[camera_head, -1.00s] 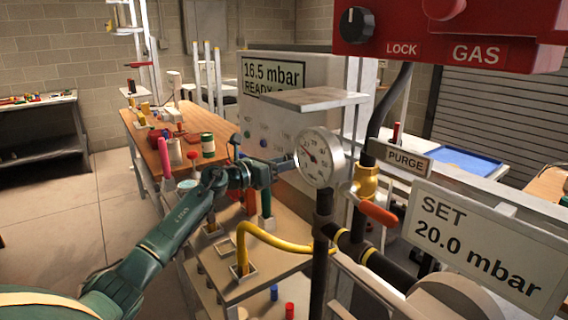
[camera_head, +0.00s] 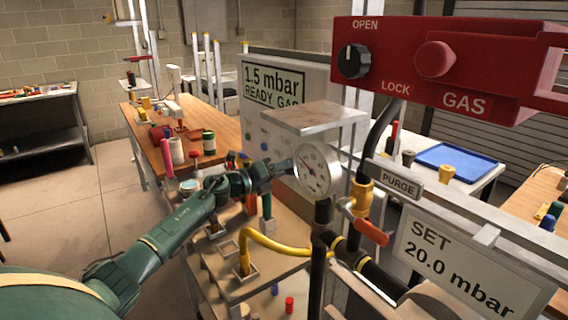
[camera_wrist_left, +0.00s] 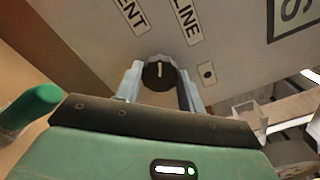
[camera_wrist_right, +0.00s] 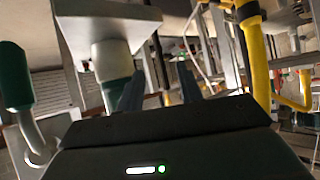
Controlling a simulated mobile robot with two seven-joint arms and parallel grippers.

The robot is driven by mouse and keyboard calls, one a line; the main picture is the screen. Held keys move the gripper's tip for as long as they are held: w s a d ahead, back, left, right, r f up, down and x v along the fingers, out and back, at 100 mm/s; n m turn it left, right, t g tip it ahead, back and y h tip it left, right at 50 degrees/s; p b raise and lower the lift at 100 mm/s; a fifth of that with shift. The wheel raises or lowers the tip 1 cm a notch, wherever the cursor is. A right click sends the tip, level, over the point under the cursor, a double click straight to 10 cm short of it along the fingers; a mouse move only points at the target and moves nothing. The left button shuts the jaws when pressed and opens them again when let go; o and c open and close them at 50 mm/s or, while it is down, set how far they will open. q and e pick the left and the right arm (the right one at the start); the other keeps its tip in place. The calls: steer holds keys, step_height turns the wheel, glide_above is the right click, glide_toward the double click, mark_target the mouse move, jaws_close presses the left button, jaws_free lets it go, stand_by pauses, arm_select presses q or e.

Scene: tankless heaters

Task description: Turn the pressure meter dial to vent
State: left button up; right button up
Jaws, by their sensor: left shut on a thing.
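The pressure meter (camera_head: 275,120) is a light panel whose screen reads 1.5 mbar. Its black dial (camera_wrist_left: 160,72) has a white mark that points up in the left wrist view, roughly between the partly cut-off "ENT" label (camera_wrist_left: 131,14) and the "LINE" label (camera_wrist_left: 187,19). My left gripper (camera_head: 287,167) is shut on the dial, one finger on each side. In the head view the round gauge and gripper hide the dial. My right gripper (camera_wrist_right: 159,90) shows only in its wrist view, with its fingers apart and nothing visible between them.
A white round gauge (camera_head: 313,171) on a dark pipe stands close to my left gripper. A red gas box (camera_head: 445,62) hangs at upper right. A yellow hose (camera_head: 275,243) curves below. The bench (camera_head: 150,135) behind holds several small items. A blue tray (camera_head: 458,158) lies behind right.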

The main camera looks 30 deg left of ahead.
arm_select(q)
steer(key=shift+n+p, duration=0.35)
steer(key=shift+n, duration=0.25)
arm_select(e)
steer(key=shift+d, duration=0.4)
steer(key=shift+a, duration=0.15)
arm_select(q)
steer(key=o, duration=0.8)
steer(key=shift+o, duration=0.9)
arm_select(e)
steer(key=shift+s, duration=0.2)
arm_select(q)
steer(key=shift+s, duration=0.1)
